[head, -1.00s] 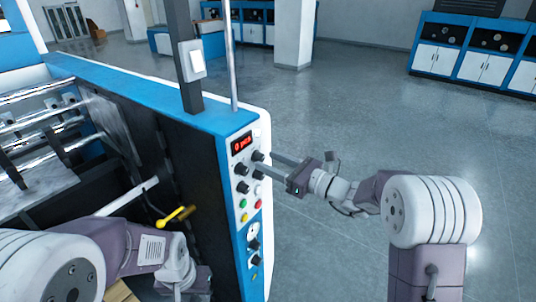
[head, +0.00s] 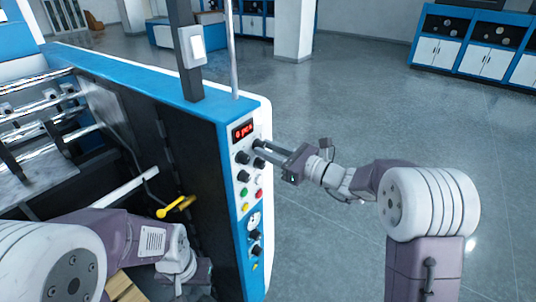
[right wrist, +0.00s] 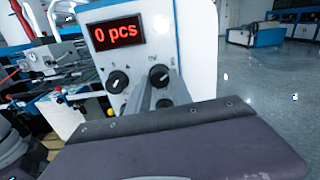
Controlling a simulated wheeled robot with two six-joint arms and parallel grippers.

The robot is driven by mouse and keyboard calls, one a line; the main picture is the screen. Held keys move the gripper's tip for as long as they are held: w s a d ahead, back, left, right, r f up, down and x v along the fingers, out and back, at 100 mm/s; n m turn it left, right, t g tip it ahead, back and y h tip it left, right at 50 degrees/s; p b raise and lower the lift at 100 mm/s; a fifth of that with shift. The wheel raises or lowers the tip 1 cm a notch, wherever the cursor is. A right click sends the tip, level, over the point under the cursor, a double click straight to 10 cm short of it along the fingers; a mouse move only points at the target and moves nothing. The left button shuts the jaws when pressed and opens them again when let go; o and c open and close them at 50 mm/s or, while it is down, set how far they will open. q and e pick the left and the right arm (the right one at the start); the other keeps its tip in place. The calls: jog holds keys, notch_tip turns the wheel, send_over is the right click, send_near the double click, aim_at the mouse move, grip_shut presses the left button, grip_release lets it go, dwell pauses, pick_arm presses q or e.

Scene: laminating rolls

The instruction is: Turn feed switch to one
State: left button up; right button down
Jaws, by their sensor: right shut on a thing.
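The control panel (head: 250,200) is on the end of the blue and white machine, with a red display reading "0 pcs" (head: 243,131) above several black rotary switches. My right gripper (head: 262,150) is at the upper right black switch (right wrist: 160,75), its two fingers shut on the sides of it. In the right wrist view the switch shows between the fingertips (right wrist: 163,84), with a pale mark on its face; its lettering is too small to read surely. The upper left black switch (right wrist: 117,82) is free beside it. My left gripper (head: 196,280) is low behind the panel, its fingers unclear.
Lower on the panel are coloured buttons (head: 244,193), a round dial (head: 254,221) and more knobs. A yellow handle (head: 175,207) sticks out on the machine's inner side. A post with a white switch box (head: 192,46) rises above. The floor to the right is open.

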jog(key=shift+n+b, duration=5.5)
jog(key=shift+b, duration=3.8)
jog(key=shift+r, duration=0.1)
jog(key=c, duration=1.1)
grip_release()
jog(key=shift+w, duration=0.1)
jog(key=shift+c, duration=0.2)
jog(key=shift+s+d, duration=0.2)
jog(key=shift+d, duration=0.05)
jog(key=b+v, duration=0.2)
jog(key=v, duration=0.6)
jog(key=shift+d, duration=0.15)
